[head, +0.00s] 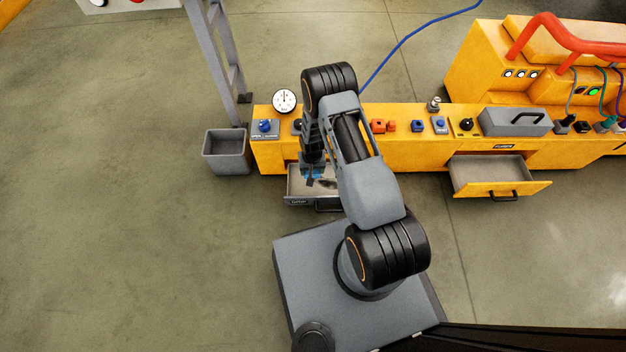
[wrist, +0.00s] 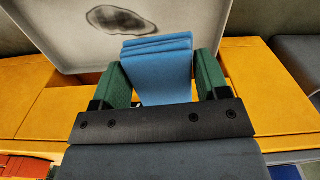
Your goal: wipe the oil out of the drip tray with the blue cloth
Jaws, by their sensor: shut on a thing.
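My gripper (wrist: 157,75) is shut on the folded blue cloth (wrist: 158,48), which sits between its two green fingers in the wrist view. The cloth also shows as a small blue patch in the head view (head: 311,173). The drip tray (head: 297,183) is a pulled-out grey drawer at the front of the yellow bench, below my gripper. In the wrist view the tray's pale floor (wrist: 75,52) carries a dark oil patch (wrist: 121,19) with a darker rim, just beyond the cloth. I cannot tell whether the cloth touches the tray floor.
Another open drawer (head: 490,176) juts out at right. A grey bin (head: 227,151) stands at the bench's left end. The floor at left is clear.

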